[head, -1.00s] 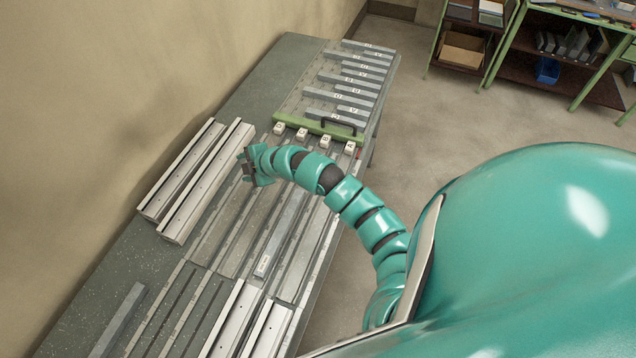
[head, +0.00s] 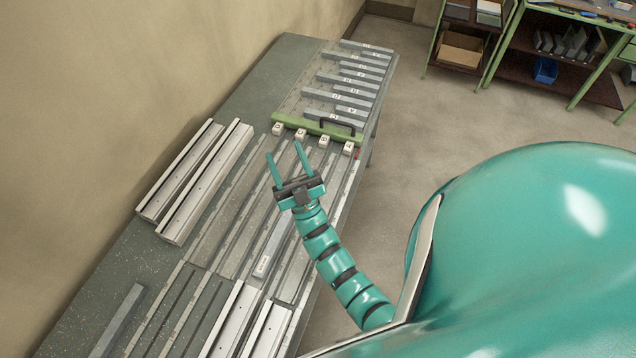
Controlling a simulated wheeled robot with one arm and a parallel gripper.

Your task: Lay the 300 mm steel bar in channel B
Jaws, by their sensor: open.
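My gripper (head: 284,150) is open and empty, its two long teal fingers pointing up the picture over the upper part of the channels. Several long grooved channels (head: 215,225) run down the bench, with small white letter blocks (head: 300,134) at their far ends. The letters are too small to read surely, so I cannot tell which is B. Several grey bars (head: 335,97) of differing lengths, with white labels, lie on the rack beyond. The labels are not legible, so I cannot pick out the 300 mm bar. Another labelled grey bar (head: 270,248) lies in what looks like the third channel from the left.
A green crossbar (head: 300,123) with a dark handle (head: 338,122) stands between rack and channels. Two pale rails (head: 205,185) lie left of the channels, near the wall. A loose grey bar (head: 118,322) lies at lower left. Shelves (head: 540,60) stand beyond clear floor.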

